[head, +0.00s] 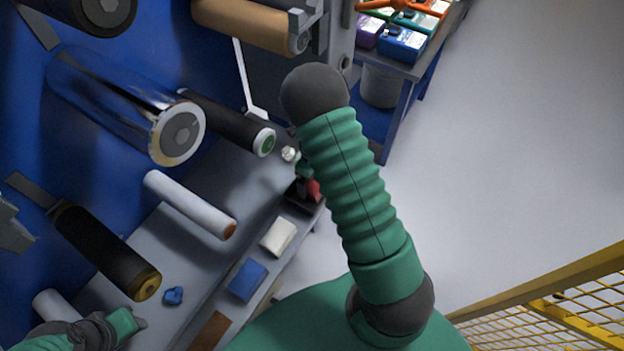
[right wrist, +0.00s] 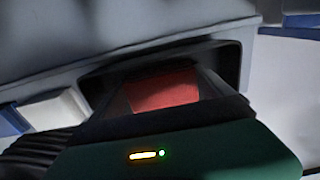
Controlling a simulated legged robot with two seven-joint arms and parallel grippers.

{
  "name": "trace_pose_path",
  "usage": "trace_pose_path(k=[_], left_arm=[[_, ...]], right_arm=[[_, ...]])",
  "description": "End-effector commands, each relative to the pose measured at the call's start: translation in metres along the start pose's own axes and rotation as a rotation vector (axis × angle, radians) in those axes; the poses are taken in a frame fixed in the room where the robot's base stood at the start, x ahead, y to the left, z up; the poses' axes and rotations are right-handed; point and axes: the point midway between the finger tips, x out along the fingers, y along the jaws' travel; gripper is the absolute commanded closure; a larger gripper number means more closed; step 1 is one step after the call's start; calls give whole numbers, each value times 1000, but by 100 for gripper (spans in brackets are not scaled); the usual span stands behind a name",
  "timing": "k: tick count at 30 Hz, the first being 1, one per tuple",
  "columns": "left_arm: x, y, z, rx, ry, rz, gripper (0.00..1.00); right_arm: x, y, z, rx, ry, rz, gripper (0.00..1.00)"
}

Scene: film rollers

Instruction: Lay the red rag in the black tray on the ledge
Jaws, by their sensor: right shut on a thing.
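The red rag (head: 314,190) shows as a small patch beside my right arm in the head view. In the right wrist view the red rag (right wrist: 163,91) is between the dark fingers of my right gripper (right wrist: 160,95), which is shut on it. The black tray (head: 297,203) sits on the ledge (head: 262,262). In the right wrist view the tray's dark wall (right wrist: 229,58) surrounds the rag and fingertips; whether the rag touches its floor I cannot tell. My right arm hides part of the tray in the head view. My left gripper (head: 128,323) is at the lower left, its fingers unclear.
A white block (head: 279,237), a blue block (head: 247,279) and a brown piece (head: 211,331) lie along the ledge. A crumpled blue thing (head: 173,296) lies near my left gripper. Several rollers (head: 190,204) jut out above. A yellow mesh fence (head: 560,310) stands at the right.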

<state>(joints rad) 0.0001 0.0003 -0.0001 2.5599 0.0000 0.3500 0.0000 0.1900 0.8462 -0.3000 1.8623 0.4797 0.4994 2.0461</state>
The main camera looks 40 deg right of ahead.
Motion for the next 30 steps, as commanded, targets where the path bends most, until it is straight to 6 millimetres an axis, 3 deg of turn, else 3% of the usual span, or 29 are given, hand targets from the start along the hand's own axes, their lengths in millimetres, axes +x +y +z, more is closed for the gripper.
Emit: trace_pose_path(k=[3,4,6,13,16,24,30], left_arm=[[0,0,0,0,0,0,64],[0,0,0,0,0,0,64],[0,0,0,0,0,0,64],[0,0,0,0,0,0,64],[-4,0,-1,0,0,0,64],[-25,0,-6,0,0,0,64],[-34,0,-8,0,0,0,64]], right_arm=[[0,0,0,-1,1,0,55],[1,0,0,-1,1,1,8],[1,0,0,-1,1,1,0],[0,0,0,-2,1,0,0],[-9,0,1,-3,0,0,0],[-77,0,2,-5,-3,-2,0],[-114,0,1,-4,-1,0,0]])
